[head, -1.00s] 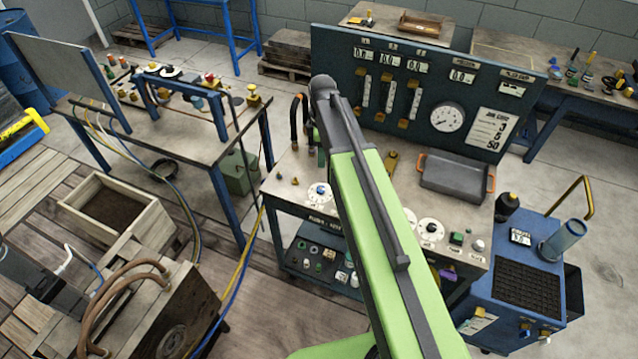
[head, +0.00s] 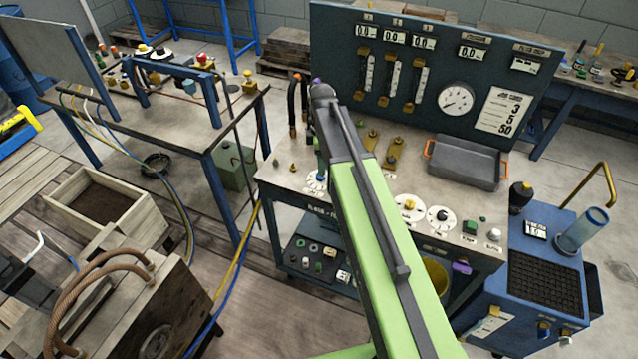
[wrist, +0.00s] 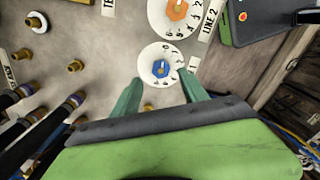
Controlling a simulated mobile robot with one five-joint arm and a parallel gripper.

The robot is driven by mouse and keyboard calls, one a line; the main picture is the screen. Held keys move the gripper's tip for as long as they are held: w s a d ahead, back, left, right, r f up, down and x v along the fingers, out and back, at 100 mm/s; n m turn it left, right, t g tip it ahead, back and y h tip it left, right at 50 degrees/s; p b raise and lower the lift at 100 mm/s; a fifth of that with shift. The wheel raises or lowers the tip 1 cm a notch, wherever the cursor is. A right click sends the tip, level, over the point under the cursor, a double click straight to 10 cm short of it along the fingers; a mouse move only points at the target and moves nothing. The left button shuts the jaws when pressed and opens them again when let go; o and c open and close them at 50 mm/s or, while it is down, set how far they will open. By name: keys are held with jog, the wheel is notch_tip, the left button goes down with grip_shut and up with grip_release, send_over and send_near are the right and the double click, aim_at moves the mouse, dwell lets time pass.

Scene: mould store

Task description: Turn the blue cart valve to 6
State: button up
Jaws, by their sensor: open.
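The blue valve (wrist: 161,68) is a small blue knob on a round white dial with dark numerals, on the bench top. I cannot read which number its pointer is at. The dial also shows in the head view (head: 316,182), partly covered by my arm. My gripper (wrist: 161,92) is open and empty, with its two teal fingers apart at the near side of the dial. The knob lies just beyond the fingertips, roughly centred between them, and is not gripped. In the head view one fingertip hangs above the dial; the rest is hidden.
An orange knob (wrist: 177,9) on a second dial, labelled LINE 2, sits beyond the blue one. Brass fittings (wrist: 75,66) and dark hoses stand at the left. A gauge panel (head: 340,70) with a job card (head: 503,112) rises behind. A grey tray (head: 464,163) lies at the right.

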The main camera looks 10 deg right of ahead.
notch_tip(320, 180, down, 5)
jog(key=b, duration=0.3)
jog(key=shift+f+b, duration=0.15)
jog(key=shift+b, duration=0.15)
jog(key=shift+c, duration=0.3)
